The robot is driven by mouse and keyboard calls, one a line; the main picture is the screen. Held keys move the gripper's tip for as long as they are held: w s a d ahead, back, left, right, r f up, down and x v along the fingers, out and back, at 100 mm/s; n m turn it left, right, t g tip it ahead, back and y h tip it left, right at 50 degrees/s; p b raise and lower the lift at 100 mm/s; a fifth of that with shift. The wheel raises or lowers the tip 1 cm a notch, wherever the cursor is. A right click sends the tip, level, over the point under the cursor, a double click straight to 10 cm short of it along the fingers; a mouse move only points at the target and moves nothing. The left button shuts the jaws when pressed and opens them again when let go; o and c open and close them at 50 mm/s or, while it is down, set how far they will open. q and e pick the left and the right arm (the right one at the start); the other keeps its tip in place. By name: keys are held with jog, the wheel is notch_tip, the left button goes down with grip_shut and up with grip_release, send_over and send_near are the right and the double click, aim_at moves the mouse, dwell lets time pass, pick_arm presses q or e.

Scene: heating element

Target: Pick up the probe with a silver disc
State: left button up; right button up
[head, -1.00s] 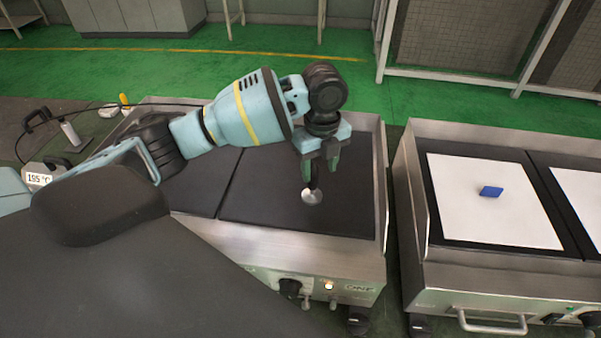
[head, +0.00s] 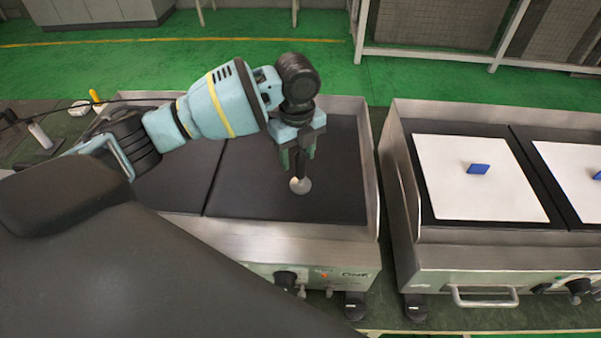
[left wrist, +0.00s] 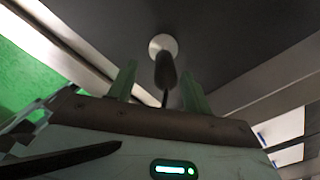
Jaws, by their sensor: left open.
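The probe with a silver disc (head: 300,186) stands on the dark left hot plate, its round disc down on the surface and its dark handle rising between my fingers. My left gripper (head: 297,158) points down over the probe with its jaws open, one finger on each side of the handle. In the left wrist view the disc (left wrist: 158,43) and black handle (left wrist: 165,72) show between the two green fingers. I cannot tell whether a finger touches the handle. My right gripper is out of view.
The left griddle (head: 350,245) has raised metal walls around its dark plates. A second griddle (head: 440,275) stands to the right, with white sheets (head: 490,200) and blue pieces (head: 479,169) on it. A narrow gap separates the griddles. A cable runs at the far left.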

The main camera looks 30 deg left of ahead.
aim_at(301, 167)
pick_arm(q)
jog(key=f, duration=0.3)
jog(key=shift+w+d+f, duration=0.2)
jog(key=shift+w+f, duration=0.05)
jog(key=shift+f, duration=0.75)
grip_shut()
jog(key=shift+r, duration=0.1)
